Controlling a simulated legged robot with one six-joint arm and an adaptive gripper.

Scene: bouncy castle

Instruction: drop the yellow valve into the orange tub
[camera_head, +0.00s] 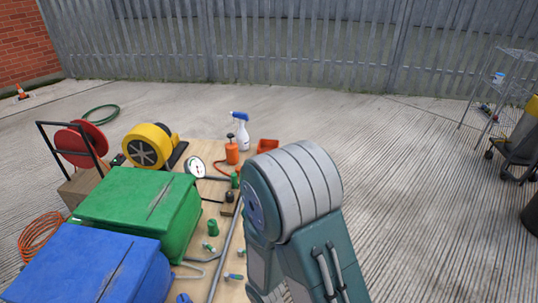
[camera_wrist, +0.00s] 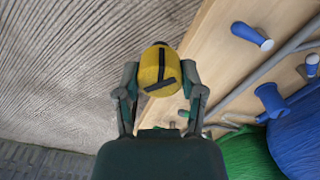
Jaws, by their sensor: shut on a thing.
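In the wrist view my gripper (camera_wrist: 160,77) is shut on the yellow valve (camera_wrist: 152,70), a rounded yellow piece with black bars on its face. The valve is between the two fingers, with grey concrete behind it and the wooden table's edge to its right. In the head view my arm hides the gripper and the valve. The orange tub (camera_head: 267,146) is a small orange-red open container at the far end of the table, just beyond my arm. It does not show in the wrist view.
The wooden table (camera_head: 205,155) holds a white spray bottle (camera_head: 242,134), an orange pump bottle (camera_head: 232,151), a gauge (camera_head: 195,167), a yellow blower (camera_head: 149,146), a green box (camera_head: 135,200), a blue box (camera_head: 90,270), pipes and small valves. Open concrete lies right of my arm.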

